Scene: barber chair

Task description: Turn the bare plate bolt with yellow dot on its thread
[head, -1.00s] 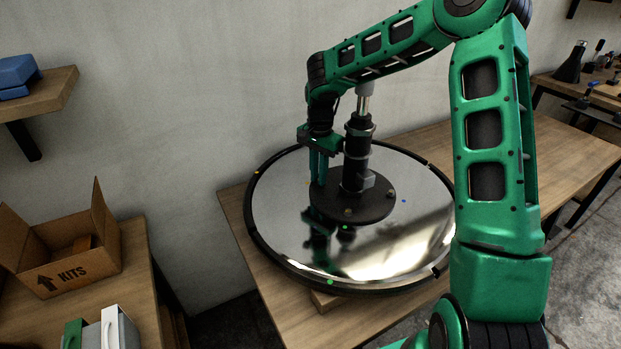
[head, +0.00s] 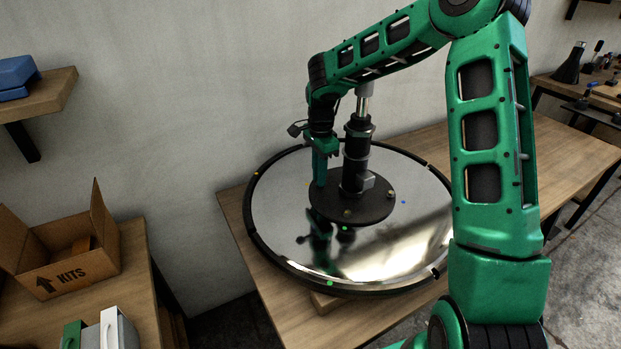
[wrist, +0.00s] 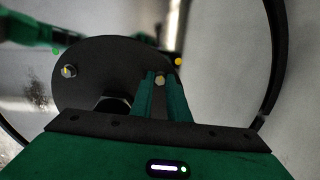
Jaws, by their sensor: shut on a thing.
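The round dark plate (head: 365,211) lies flat on a large shiny disc (head: 290,235), with a black column rising from it. In the wrist view the plate (wrist: 110,65) shows a yellow dot (wrist: 178,61) beside its edge. The bolt by that dot (wrist: 160,80) sits between the fingertips of my gripper (wrist: 160,86). In the head view my gripper (head: 321,180) points down at the plate's left edge, shut on this bolt, which the fingers hide there. Another plate bolt (wrist: 69,71), next to a green dot (wrist: 56,51), stands free.
The black column (head: 356,160) stands close right of my gripper. A blue dot (head: 403,201) and green dot (head: 345,228) mark other places on the disc. The disc rests on a wooden table (head: 450,140). A KITS box (head: 70,272) sits on a left table.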

